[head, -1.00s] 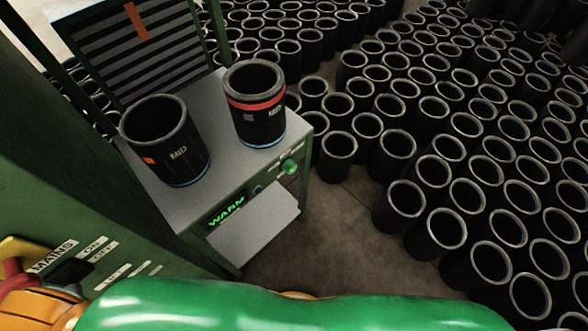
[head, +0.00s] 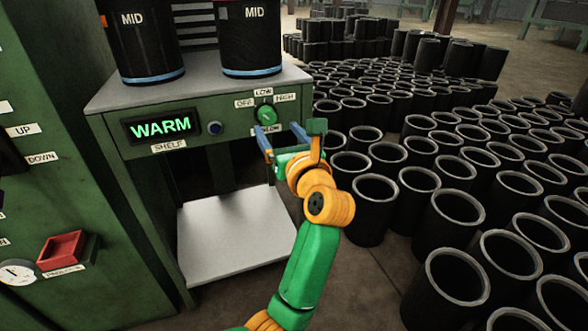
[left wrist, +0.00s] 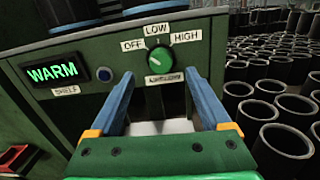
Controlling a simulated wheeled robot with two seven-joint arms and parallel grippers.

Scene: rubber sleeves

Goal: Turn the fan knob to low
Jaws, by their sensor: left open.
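The fan knob is a round green knob (head: 265,115) on the front of the green cabinet, with OFF, LOW and HIGH labels around it. In the left wrist view the knob (left wrist: 160,64) lies ahead between the two blue fingers, and its white mark seems to lean toward OFF. My left gripper (head: 281,136) is open and empty, in front of and slightly below the knob in the head view, apart from it. It also shows in the left wrist view (left wrist: 160,80). My right gripper is not in view.
A lit WARM display (head: 160,127) and a blue button (head: 215,128) sit left of the knob. Two black sleeves (head: 148,45) (head: 250,40) stand on the cabinet top. A pale lower shelf (head: 235,235) juts out below. Many black sleeves (head: 375,195) crowd the floor at right.

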